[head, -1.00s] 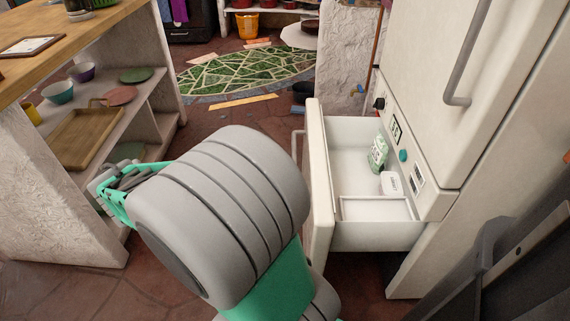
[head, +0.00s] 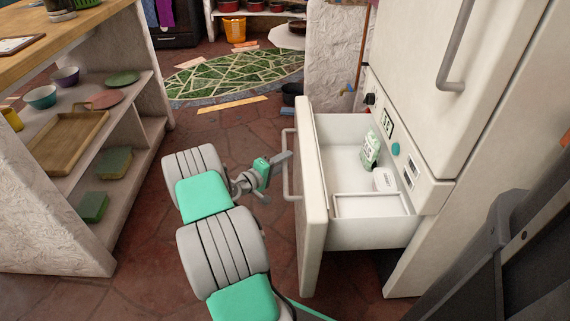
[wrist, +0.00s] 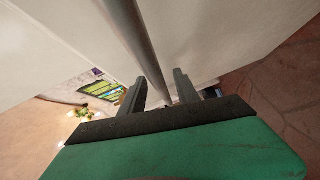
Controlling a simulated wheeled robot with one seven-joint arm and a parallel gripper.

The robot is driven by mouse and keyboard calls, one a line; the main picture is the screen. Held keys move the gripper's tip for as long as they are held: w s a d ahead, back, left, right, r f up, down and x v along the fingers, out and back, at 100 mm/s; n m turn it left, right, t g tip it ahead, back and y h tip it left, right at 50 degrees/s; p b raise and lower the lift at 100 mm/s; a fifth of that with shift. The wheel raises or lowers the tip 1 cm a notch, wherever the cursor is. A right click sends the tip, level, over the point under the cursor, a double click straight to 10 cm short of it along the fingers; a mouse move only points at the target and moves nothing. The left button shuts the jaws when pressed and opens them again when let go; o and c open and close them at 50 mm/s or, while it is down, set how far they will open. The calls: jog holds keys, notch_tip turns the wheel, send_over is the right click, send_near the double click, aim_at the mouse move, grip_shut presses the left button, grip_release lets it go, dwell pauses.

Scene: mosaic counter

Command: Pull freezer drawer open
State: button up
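The white freezer drawer (head: 312,190) stands pulled out from the lower part of the fridge, its inside open to view. Its vertical bar handle (head: 286,165) is on the front face, on the left side. My gripper (head: 284,158) is at the handle, near its upper part. In the wrist view, the two fingers of my gripper (wrist: 160,88) are spread apart. The handle bar (wrist: 140,45) runs down between them, with gaps visible at its sides. I cannot tell if either finger touches it.
A green-and-white carton (head: 371,150) and a small white tub (head: 384,180) are in the drawer. A shelf unit with a wooden top (head: 100,30) stands at left. A dark panel (head: 500,250) is close at lower right. Tiled floor (head: 150,270) lies between.

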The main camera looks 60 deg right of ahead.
jog(key=shift+s+d, duration=0.15)
jog(key=shift+d, duration=0.25)
jog(key=shift+c, duration=0.2)
grip_shut()
dwell(1.0)
